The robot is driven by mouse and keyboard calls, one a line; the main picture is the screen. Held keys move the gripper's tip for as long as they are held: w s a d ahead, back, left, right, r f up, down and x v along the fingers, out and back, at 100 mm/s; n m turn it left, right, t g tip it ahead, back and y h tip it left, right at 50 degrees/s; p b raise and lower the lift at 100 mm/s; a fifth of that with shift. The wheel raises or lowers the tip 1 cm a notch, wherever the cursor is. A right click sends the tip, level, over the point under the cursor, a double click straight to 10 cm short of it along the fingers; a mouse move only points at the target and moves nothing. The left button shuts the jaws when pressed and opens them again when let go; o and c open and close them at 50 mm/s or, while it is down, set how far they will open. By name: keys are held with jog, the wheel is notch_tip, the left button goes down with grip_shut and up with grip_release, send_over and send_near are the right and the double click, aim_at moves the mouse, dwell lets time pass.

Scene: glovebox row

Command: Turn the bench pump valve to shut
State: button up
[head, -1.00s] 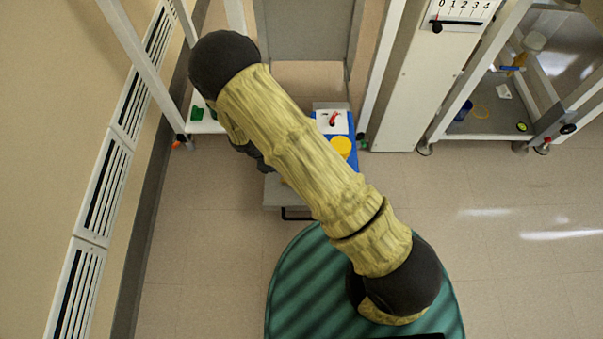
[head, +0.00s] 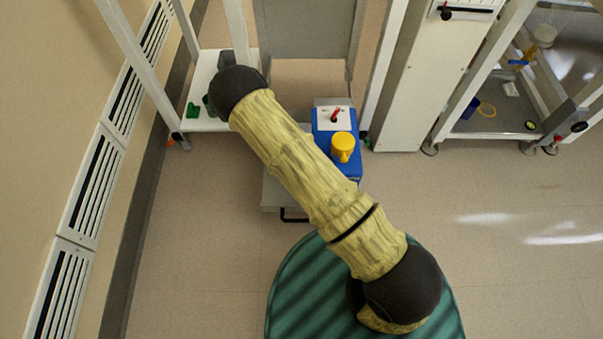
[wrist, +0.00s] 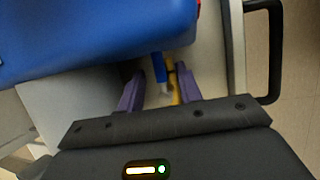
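The bench pump is a blue box (head: 322,140) on a grey cart, partly behind my arm in the head view. A small red lever (head: 335,115), which looks like its valve handle, sits on a white panel (head: 325,124) on top. A yellow cup-like part (head: 343,146) is in front of the panel. In the wrist view a large blue body (wrist: 90,35), apparently the pump, fills the upper left. My gripper (wrist: 160,78) has its purple fingers apart, low beside that body. A small blue piece (wrist: 158,68) and a yellow piece (wrist: 174,84) show between the fingers. The lever is not visible there.
The grey cart (head: 280,194) has a black handle (head: 294,216), also at right in the wrist view (wrist: 277,50). A white-framed rack (head: 215,65) with a green item (head: 193,110) stands left. A white column (head: 415,90) stands right. Floor around the cart is clear.

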grip_shut()
